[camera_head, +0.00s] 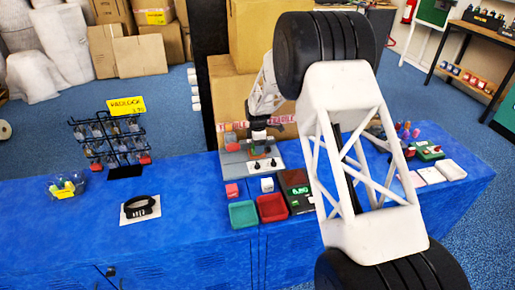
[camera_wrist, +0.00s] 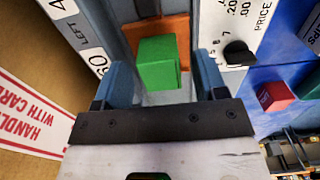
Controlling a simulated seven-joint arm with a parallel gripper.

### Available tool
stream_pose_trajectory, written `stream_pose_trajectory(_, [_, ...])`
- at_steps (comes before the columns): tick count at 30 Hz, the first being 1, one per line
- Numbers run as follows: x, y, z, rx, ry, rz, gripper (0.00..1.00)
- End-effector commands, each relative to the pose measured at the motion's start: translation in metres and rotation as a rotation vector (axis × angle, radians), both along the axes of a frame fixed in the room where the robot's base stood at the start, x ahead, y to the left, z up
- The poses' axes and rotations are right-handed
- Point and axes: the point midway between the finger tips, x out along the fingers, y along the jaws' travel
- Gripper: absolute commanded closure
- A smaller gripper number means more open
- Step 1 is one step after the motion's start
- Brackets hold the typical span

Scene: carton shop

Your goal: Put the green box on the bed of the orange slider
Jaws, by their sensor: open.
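The green box (camera_wrist: 157,62) is in the middle of the wrist view, between and just beyond the fingers of my gripper (camera_wrist: 163,76). Orange of the slider (camera_wrist: 136,34) shows behind the box and along its sides, so the box appears to sit on the slider bed; its underside is hidden. The slider lies in a grey channel of the device. My gripper is open, with a gap visible beside the box. In the head view my gripper (camera_head: 259,134) is low over the grey device (camera_head: 235,162), and the box is too small there to make out clearly.
A white price panel (camera_wrist: 232,28) with a black knob (camera_wrist: 239,53) is right of the channel. A cardboard carton (camera_wrist: 35,65) stands close on the left. A pink-red cube (camera_head: 232,190), white cube (camera_head: 267,185), green tray (camera_head: 243,214) and red tray (camera_head: 272,208) lie in front of the device.

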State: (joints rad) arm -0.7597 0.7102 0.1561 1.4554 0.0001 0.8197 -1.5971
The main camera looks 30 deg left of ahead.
Motion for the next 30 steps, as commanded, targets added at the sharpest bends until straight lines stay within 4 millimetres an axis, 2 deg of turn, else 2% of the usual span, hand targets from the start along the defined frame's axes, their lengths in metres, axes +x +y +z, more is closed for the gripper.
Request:
stream_pose_trajectory(12, [0.0,0.0,0.066,0.001,-0.001,0.0,0.35])
stream_pose_trajectory(18, [0.0,0.0,0.09,0.0,0.0,0.0,0.35])
stream_pose_trajectory(24, [0.0,0.0,0.102,0.001,-0.001,0.0,0.35])
stream_pose_trajectory(30, [0.0,0.0,0.103,0.0,0.0,0.0,0.35])
